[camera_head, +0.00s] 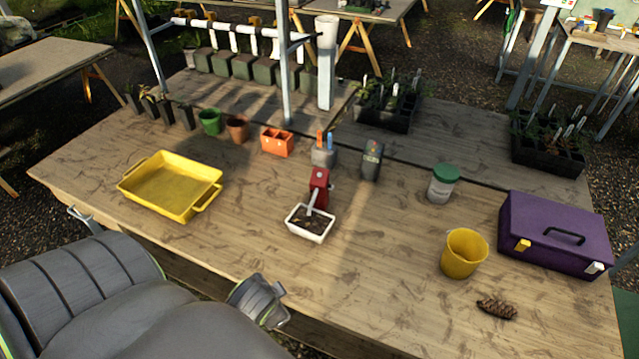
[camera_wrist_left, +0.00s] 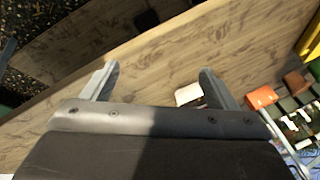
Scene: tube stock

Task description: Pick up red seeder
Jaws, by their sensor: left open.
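The red seeder (camera_head: 319,183) stands near the middle of the bench in the head view. A pale spout or handle on it reaches down over a small white tray (camera_head: 325,236) of dark soil just in front. My left gripper (camera_wrist_left: 156,84) shows in the left wrist view with its two grey fingers wide apart and nothing between them. It is over the wooden bench, and I cannot tell its exact distance from the seeder. A white thing (camera_wrist_left: 188,94) is partly hidden behind one finger. My right gripper is not clearly in view.
A yellow tray (camera_head: 202,214) lies left; a yellow bucket (camera_head: 462,262) and purple toolbox (camera_head: 560,262) stand right. An orange caddy (camera_head: 277,146), dark device (camera_head: 372,160) and green-lidded jar (camera_head: 443,188) are nearby. Bench between white tray and bucket is clear.

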